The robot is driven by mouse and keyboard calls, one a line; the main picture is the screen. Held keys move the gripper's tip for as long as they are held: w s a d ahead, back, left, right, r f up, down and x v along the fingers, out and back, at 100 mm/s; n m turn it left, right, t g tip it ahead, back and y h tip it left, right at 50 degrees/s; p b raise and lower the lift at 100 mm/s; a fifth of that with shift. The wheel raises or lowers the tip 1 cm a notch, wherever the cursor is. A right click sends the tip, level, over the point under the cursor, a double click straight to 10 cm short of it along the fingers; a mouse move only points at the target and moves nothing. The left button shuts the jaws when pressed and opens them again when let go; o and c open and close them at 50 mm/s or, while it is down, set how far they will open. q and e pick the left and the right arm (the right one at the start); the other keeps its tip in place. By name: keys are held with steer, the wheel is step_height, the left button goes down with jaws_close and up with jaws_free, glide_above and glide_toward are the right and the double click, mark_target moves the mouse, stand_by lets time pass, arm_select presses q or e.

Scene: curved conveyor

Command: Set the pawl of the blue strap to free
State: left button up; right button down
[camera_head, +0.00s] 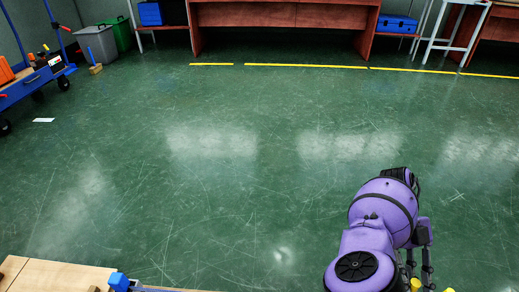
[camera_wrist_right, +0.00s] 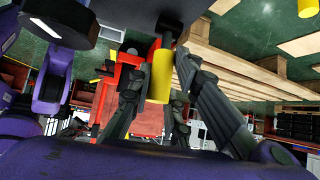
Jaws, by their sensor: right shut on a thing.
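A small blue piece (camera_head: 120,282) with a thin blue strip sits on pale wood at the bottom left edge of the head view. I cannot tell whether it belongs to the blue strap, and no pawl can be made out. My right gripper (camera_wrist_right: 160,78) is shut on a yellow cylinder (camera_wrist_right: 159,84), which lies between its dark fingers in the wrist view. In the head view, dark parts of this gripper (camera_head: 424,262) hang beside the purple arm, above yellow pieces at the bottom edge. My left gripper is not in view.
Pale wooden boards (camera_head: 55,276) cross the bottom left. A wooden frame (camera_wrist_right: 222,68) and a red structure (camera_wrist_right: 125,80) are close to the right gripper. A blue cart (camera_head: 40,84) stands far left. The green floor (camera_head: 230,170) is largely clear.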

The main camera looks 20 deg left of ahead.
steer(key=shift+w+a+g+b, duration=0.2)
steer(key=shift+w+g+b, duration=0.25)
steer(key=shift+b, duration=0.35)
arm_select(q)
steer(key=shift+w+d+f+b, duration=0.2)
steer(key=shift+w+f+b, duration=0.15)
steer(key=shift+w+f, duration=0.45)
arm_select(e)
steer(key=shift+g+h, duration=0.25)
steer(key=shift+h, duration=0.05)
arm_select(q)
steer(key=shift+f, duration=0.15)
arm_select(e)
steer(key=c, duration=1.6)
jaws_free()
